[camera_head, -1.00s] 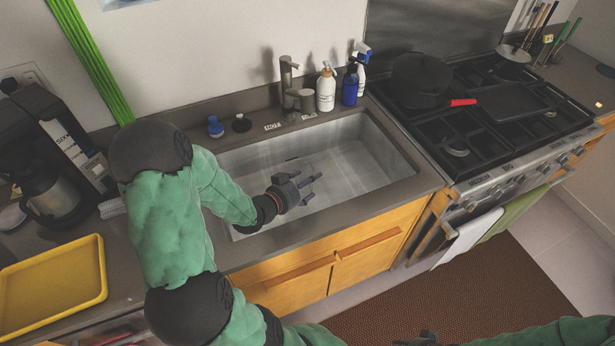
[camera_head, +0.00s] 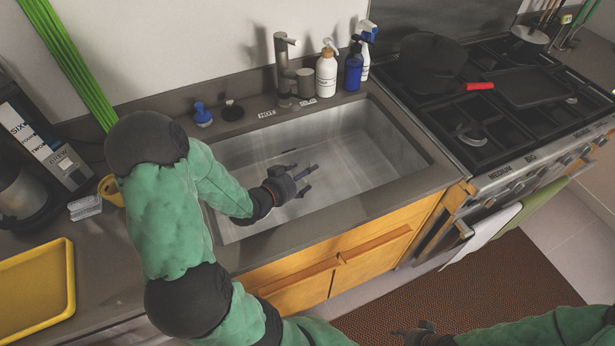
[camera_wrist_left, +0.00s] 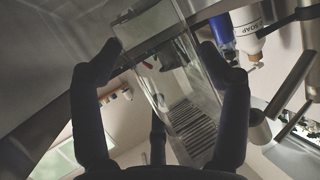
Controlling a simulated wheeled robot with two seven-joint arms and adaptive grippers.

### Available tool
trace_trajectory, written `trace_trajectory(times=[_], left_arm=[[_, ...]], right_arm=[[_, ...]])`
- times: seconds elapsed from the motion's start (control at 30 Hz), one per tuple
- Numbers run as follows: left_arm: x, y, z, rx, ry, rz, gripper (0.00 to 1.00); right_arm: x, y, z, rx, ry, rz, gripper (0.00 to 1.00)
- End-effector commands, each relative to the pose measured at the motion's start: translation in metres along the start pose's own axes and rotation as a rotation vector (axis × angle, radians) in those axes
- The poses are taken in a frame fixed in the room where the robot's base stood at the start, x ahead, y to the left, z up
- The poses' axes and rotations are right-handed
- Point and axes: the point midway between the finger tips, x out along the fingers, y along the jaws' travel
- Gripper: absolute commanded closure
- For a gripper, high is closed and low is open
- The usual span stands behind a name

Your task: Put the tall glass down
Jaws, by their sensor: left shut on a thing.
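The tall glass (camera_wrist_left: 178,85) is clear and see-through, and it stands out in the left wrist view between my fingers. My left gripper (camera_head: 305,181) is over the sink basin (camera_head: 375,150) in the head view, its fingers pointing right. In the left wrist view its dark fingers (camera_wrist_left: 163,60) are shut on the glass from both sides. In the head view the glass is too clear to make out, so its height above the basin floor cannot be told. My right gripper (camera_head: 412,335) is low at the bottom edge; its fingers are unclear.
A faucet (camera_head: 283,65), a white soap bottle (camera_head: 326,70) and blue bottle (camera_head: 353,68) stand behind the sink. The stove (camera_head: 475,135) is to the right. A yellow tray (camera_head: 36,290) and a yellow mug (camera_head: 110,188) are on the left counter. The basin looks otherwise empty.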

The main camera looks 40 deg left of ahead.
Motion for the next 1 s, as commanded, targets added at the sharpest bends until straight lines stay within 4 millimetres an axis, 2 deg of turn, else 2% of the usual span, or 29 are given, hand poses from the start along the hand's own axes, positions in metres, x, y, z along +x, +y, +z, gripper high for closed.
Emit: trace_trajectory(times=[0.43, 0.6, 0.73, 1.0], left_arm=[[0.084, -0.044, 0.015, 0.002, 0.002, 0.001, 0.63], [0.113, -0.057, 0.035, 0.000, 0.001, 0.000, 0.63], [0.127, -0.063, 0.045, 0.000, 0.001, 0.000, 0.63], [0.140, -0.069, 0.053, 0.001, 0.001, 0.000, 0.63]], right_arm=[[0.029, 0.011, -0.001, 0.000, 0.000, 0.000, 0.60], [0.043, 0.015, -0.002, 0.000, 0.000, 0.000, 0.60], [0.049, 0.017, -0.002, 0.000, 0.000, 0.000, 0.60], [0.054, 0.019, -0.002, 0.000, 0.000, 0.000, 0.60]])
